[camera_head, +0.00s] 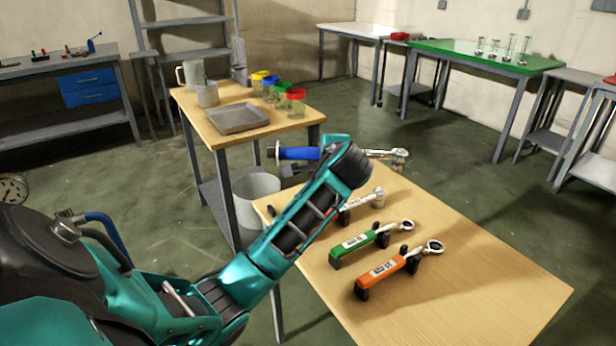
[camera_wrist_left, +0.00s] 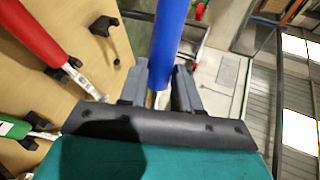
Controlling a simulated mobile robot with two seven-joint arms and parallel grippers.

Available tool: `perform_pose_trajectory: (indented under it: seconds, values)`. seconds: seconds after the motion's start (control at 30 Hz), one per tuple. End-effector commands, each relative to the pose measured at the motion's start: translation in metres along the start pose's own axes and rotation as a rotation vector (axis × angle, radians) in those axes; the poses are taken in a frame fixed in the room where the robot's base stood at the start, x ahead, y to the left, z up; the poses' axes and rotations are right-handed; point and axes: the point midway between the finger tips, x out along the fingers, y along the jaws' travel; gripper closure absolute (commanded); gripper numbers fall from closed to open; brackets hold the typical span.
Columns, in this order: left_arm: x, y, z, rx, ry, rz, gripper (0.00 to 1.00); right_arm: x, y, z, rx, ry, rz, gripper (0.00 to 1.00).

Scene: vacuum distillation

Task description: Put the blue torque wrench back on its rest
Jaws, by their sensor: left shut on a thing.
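The blue torque wrench (camera_head: 299,153) is held up above the near wooden table, roughly level, its metal head to the right in the head view. My left gripper (camera_wrist_left: 160,88) is shut on it; in the left wrist view the blue handle (camera_wrist_left: 170,40) runs between the two fingers. In the head view my arm hides the middle of the wrench and most of the gripper. A dark, empty rest block (camera_wrist_left: 103,26) shows on the table in the left wrist view. My right gripper is in neither view.
On the near table (camera_head: 480,280), orange (camera_head: 385,272) and green (camera_head: 355,243) wrenches lie on black rests. A red-handled wrench (camera_wrist_left: 35,32) lies beside the empty block. A grey bucket (camera_head: 256,187) is left of the table. A back table (camera_head: 190,100) holds jars and a tray.

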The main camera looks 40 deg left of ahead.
Motion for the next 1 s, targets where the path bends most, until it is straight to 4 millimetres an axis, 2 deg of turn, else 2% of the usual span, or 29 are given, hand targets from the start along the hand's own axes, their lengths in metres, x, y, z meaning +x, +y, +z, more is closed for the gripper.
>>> perform_pose_trajectory:
  seconds: [0.03,0.2,0.4,0.6,1.0]
  values:
    - [0.017,0.0,0.005,-0.036,-0.059,-0.002,1.0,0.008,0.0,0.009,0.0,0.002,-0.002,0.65]
    - [0.059,0.003,0.023,-0.122,-0.255,0.013,1.0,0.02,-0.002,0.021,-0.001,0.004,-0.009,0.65]
    - [0.088,0.015,0.03,-0.196,-0.422,0.024,1.0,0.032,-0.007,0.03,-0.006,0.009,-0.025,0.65]
    - [0.098,0.024,0.028,-0.232,-0.505,0.026,1.0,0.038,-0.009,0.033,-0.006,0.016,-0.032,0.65]
    - [0.1,0.025,0.027,-0.242,-0.528,0.026,1.0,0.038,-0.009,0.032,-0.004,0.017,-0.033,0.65]
